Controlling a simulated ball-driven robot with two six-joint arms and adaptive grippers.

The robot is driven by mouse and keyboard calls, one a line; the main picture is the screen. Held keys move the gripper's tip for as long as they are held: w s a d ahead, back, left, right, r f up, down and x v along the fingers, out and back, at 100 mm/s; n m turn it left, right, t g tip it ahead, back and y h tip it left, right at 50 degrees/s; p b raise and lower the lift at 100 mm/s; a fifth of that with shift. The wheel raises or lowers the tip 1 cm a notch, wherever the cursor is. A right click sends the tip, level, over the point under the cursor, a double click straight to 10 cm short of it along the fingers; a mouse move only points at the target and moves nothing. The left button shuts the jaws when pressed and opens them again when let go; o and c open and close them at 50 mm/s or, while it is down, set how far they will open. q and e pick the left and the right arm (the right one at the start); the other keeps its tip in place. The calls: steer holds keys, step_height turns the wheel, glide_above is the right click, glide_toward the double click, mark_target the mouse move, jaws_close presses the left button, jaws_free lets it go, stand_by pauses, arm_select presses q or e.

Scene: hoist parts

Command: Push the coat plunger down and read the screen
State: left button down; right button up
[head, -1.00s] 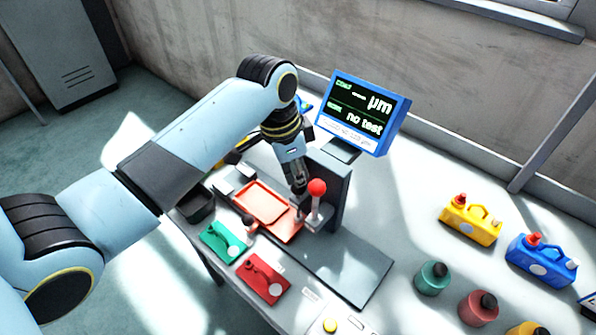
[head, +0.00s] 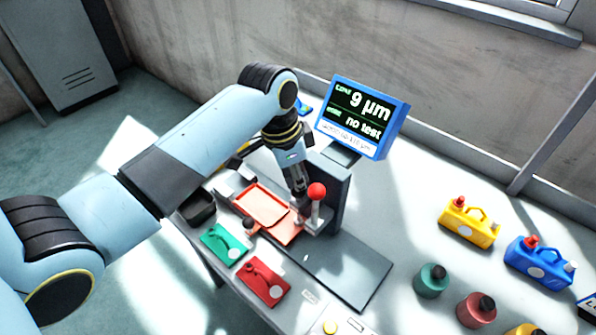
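The screen (head: 359,114) in its blue frame stands on the grey test stand (head: 328,180). Its upper row, labelled COAT, reads "9 µm"; its lower row reads "no test". The small print on the white strip is too blurred to read. My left gripper (head: 299,193) points down at the stand's front, just left of the red-ball lever (head: 316,192). Its fingers look closed together, with nothing seen between them. The coat plunger is hidden or too small to make out at the fingertips, so contact cannot be seen. My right gripper is out of view.
An orange tray (head: 262,205) lies left of the stand, with green (head: 223,244) and red (head: 262,281) plates in front. A yellow can (head: 470,222), a blue can (head: 541,262) and several round bottles stand at the right. The grey plate (head: 345,270) before the stand is clear.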

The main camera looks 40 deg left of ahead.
arm_select(q)
steer(key=shift+s+f, duration=0.1)
steer(key=shift+p+v, duration=1.1)
steer(key=shift+p, duration=0.15)
steer(key=shift+w+d+r, duration=0.1)
steer(key=shift+w+r, duration=0.05)
steer(key=shift+r, duration=1.1)
steer(key=shift+w+d+r, duration=0.1)
steer(key=shift+w+r, duration=0.05)
steer(key=shift+r, duration=1.1)
